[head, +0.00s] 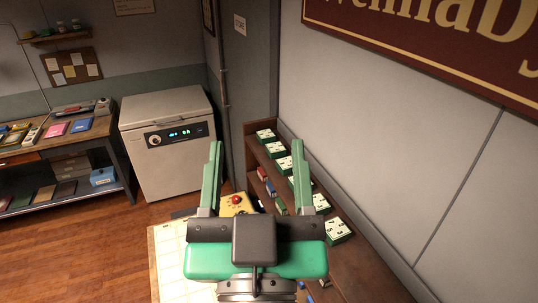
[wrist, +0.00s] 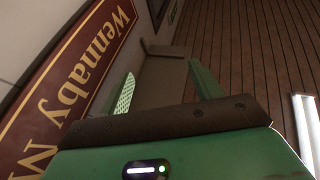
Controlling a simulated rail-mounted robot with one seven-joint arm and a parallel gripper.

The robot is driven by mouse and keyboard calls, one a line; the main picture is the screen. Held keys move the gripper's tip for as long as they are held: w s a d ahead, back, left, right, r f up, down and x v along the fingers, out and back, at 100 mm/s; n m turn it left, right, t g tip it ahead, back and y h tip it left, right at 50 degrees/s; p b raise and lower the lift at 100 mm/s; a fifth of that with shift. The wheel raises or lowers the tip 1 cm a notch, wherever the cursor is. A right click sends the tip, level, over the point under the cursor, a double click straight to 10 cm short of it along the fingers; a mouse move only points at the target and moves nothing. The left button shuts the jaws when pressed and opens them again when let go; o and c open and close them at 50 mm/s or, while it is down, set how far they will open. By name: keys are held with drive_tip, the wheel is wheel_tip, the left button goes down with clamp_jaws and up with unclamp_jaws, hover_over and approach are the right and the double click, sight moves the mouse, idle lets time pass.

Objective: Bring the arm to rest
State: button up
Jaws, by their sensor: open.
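My gripper (head: 258,180) is in the middle foreground of the head view, its two green fingers spread wide and pointing up and away. Nothing is between the fingers. It is raised in front of a brown shelf and partly hides it. In the wrist view my gripper (wrist: 162,88) also shows its two fingers apart, with a dark bar and green body below. No object is held.
A brown shelf (head: 365,272) with several green-and-white boxes (head: 338,230) runs along the right wall. A yellow box with a red button (head: 237,201) stands behind my gripper. A white cabinet (head: 170,150) and a workbench (head: 105,135) stand left. Wooden floor is free there.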

drive_tip(key=s+r+t+p, duration=0.1)
drive_tip(key=s+r+p, duration=0.1)
drive_tip(key=r+p, duration=0.2)
drive_tip(key=s+d+r+t+p, duration=0.1)
drive_tip(key=s+r+p, duration=0.2)
drive_tip(key=r, duration=0.7)
drive_tip(key=shift+r+m+p, duration=0.3)
drive_tip(key=shift+r+p, duration=0.05)
drive_tip(key=shift+p, duration=0.75)
